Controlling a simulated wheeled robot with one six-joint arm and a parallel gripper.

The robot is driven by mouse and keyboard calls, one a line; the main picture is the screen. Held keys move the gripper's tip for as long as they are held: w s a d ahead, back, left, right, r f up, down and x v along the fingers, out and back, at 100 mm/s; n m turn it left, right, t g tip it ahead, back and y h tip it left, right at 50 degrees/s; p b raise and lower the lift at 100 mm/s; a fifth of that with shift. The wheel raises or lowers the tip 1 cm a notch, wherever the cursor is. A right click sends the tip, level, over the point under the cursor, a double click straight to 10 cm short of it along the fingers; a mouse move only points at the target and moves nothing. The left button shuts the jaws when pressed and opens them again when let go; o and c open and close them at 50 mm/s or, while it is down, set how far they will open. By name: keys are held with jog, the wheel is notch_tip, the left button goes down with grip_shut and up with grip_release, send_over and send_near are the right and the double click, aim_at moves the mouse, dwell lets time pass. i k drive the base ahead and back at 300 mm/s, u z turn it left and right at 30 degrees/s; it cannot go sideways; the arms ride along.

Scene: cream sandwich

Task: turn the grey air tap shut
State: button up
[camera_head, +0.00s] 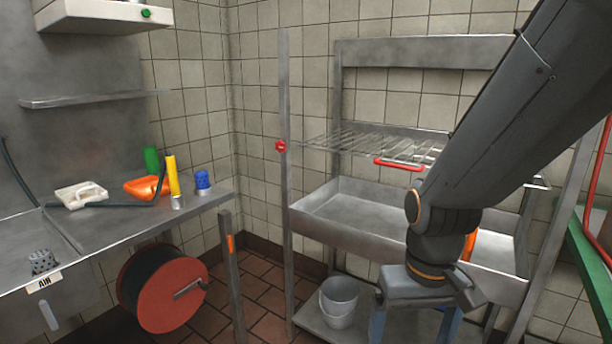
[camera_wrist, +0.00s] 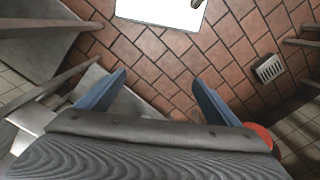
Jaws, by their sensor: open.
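The grey air tap (camera_head: 42,262) is a dark grey ridged knob at the front of the steel counter, at the far left of the head view. A white label reading AIR (camera_head: 44,282) is just below it. My gripper (camera_head: 412,326) is far to the right of the tap, in front of the steel sink rack, pointing down. Its two blue fingers are apart with nothing between them, as the wrist view (camera_wrist: 160,78) also shows. The tap cannot be made out in the wrist view.
The steel counter (camera_head: 110,235) carries a white item (camera_head: 80,195), an orange tray (camera_head: 147,187) and a yellow bottle (camera_head: 173,175). A red hose reel (camera_head: 170,290) hangs below. A steel sink (camera_head: 350,218) and bucket (camera_head: 339,300) are near my arm. Open tiled floor shows between.

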aim_at(44, 306)
jog(key=u, duration=1.75)
